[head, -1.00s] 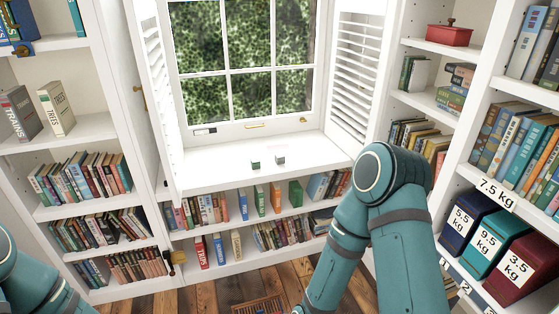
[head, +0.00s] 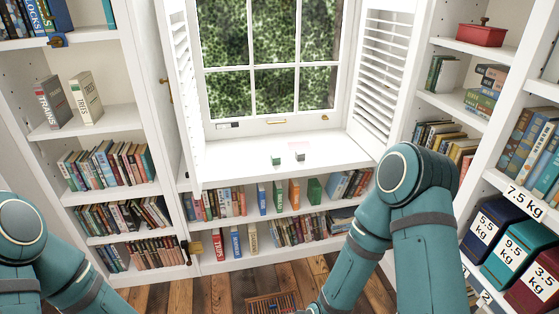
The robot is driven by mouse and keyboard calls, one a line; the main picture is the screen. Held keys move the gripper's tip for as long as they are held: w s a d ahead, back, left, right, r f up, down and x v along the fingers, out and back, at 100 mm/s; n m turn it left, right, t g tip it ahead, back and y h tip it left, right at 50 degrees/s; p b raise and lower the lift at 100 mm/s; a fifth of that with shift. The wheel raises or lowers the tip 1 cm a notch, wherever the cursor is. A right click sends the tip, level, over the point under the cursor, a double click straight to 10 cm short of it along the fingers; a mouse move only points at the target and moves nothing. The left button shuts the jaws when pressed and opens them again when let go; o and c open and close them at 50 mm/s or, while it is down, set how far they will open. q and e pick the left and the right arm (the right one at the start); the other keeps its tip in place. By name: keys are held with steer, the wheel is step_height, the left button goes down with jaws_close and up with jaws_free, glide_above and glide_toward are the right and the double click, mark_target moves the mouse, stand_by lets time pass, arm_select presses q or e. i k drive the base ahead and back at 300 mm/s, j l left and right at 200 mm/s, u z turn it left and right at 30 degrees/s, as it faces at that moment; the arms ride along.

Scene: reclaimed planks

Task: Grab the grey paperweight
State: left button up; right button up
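A small grey block (head: 299,156), which looks like the grey paperweight, sits on the white window sill (head: 235,158). A small dark green block (head: 276,161) sits just to its left, apart from it. Both are too small to make out in detail. My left arm comes in at the lower left and my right arm at the lower right. Both arms run out of the bottom of the head view, so neither gripper shows. Both visible arm parts are well short of the sill.
White shelves of books stand below the sill and on both sides. Open shutters (head: 382,75) flank the window. Labelled weight boxes (head: 491,226) stand on the right shelf, and a red box (head: 482,35) above. A slatted wooden crate (head: 271,304) is on the plank floor.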

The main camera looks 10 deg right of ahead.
mark_target(299, 155)
steer(key=z, duration=0.35)
steer(key=i+z, duration=0.7)
steer(key=i+j+z, duration=0.15)
steer(key=z, duration=0.25)
steer(key=i+j+z, duration=0.2)
steer(key=i+j, duration=1)
steer(key=i, duration=0.1)
